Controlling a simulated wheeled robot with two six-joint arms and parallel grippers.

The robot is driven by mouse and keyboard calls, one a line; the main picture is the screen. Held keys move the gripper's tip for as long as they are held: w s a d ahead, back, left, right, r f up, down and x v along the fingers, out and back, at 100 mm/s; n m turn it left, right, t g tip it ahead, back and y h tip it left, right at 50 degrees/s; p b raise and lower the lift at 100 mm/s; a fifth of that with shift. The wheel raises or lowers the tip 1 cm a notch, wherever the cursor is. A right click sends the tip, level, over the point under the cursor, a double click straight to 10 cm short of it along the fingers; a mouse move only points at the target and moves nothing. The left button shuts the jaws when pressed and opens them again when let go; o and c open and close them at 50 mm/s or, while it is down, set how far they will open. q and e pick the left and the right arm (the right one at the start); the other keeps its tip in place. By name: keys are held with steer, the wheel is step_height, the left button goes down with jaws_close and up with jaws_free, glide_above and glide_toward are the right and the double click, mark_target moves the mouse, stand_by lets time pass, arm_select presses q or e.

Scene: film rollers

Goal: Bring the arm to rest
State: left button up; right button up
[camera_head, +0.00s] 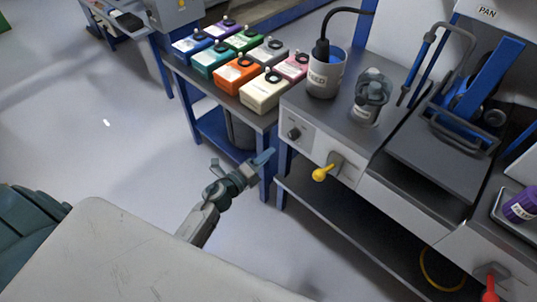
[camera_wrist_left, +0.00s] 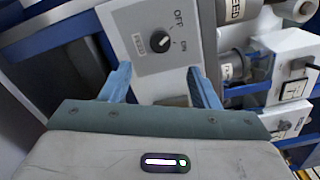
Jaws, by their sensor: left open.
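My left gripper (camera_head: 263,158) is in the middle of the head view, in front of the blue-legged bench and below the machine's front panel. In the left wrist view its two blue fingers (camera_wrist_left: 162,88) are spread with nothing between them. Beyond the fingertips is the grey panel with a dark round knob (camera_wrist_left: 160,42) marked OFF and ON. The same knob (camera_head: 294,133) shows in the head view, and the gripper looks apart from it. My right gripper is not in view.
A feed canister (camera_head: 325,76) and a clear jar (camera_head: 370,92) stand on the machine top. Several coloured boxes (camera_head: 236,73) sit on the side bench. The floor at left is clear.

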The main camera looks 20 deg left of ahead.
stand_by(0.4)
arm_select(q)
steer(key=s+a+f+n+g+y, duration=0.25)
steer(key=s+f+n, duration=0.2)
steer(key=f, duration=0.35)
steer(key=s+a+f+n+g+y, duration=0.1)
steer(key=s+a+f+n+y, duration=0.15)
steer(key=f+n, duration=0.4)
steer(key=s+a+f+n+g+y, duration=0.25)
steer(key=s+f+n, duration=0.2)
steer(key=f, duration=0.55)
steer(key=s+f+n+g, duration=0.4)
steer(key=s+f, duration=0.5)
steer(key=s, duration=0.5)
steer(key=s+f+n+g, duration=0.5)
steer(key=s+f, duration=0.3)
steer(key=s, duration=0.7)
steer(key=shift+d+f+n+g, duration=0.15)
steer(key=shift+f+n+g, duration=0.2)
steer(key=shift+n, duration=0.2)
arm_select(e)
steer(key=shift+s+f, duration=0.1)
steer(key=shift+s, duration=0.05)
arm_select(q)
steer(key=shift+w+h, duration=0.1)
steer(key=shift+h, duration=0.15)
steer(key=shift+c, duration=0.3)
